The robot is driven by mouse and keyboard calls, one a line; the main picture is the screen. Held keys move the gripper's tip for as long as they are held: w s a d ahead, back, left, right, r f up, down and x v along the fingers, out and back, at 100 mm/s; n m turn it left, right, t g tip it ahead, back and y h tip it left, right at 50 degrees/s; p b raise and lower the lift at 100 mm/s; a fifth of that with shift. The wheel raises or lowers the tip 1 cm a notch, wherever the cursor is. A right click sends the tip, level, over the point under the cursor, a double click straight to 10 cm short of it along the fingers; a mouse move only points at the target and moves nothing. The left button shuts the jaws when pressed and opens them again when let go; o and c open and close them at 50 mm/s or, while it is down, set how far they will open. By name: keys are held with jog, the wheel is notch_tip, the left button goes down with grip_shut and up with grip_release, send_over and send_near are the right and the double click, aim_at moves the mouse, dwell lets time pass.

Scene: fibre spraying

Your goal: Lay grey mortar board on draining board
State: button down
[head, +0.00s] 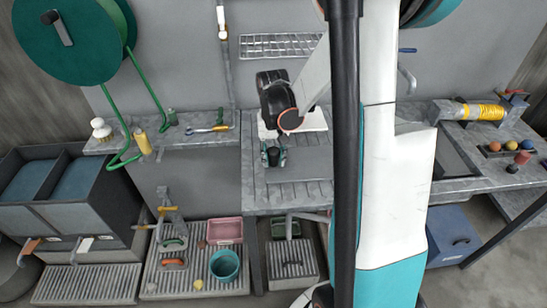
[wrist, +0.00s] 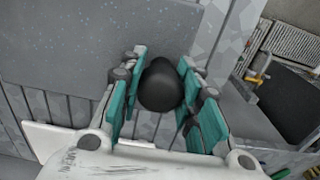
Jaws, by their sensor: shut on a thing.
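The grey mortar board (wrist: 90,40) is a flat speckled plate at the upper left of the wrist view. In the head view it (head: 308,166) lies flat, or nearly so, over the ribbed draining board (head: 262,197); I cannot tell whether a small gap remains. My gripper (head: 272,156), with teal fingers, is over the board's left part. In the wrist view my gripper (wrist: 160,88) is shut around a black rounded knob (wrist: 160,85), which looks like the board's handle. The knob's lower part is hidden. Ribs of the draining board (wrist: 60,105) show beside the plate.
A white board (head: 305,120) lies behind the grey one. A shelf (head: 190,138) with brushes and bottles is to the left. Trays, a teal bucket (head: 225,265) and a pink tub (head: 224,230) stand below. A bench (head: 480,150) with a yellow coil is to the right.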

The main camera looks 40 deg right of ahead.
jog(key=shift+r, duration=0.1)
jog(key=c, duration=1.2)
grip_release()
notch_tip(320, 180, up, 12)
jog(key=p, duration=0.4)
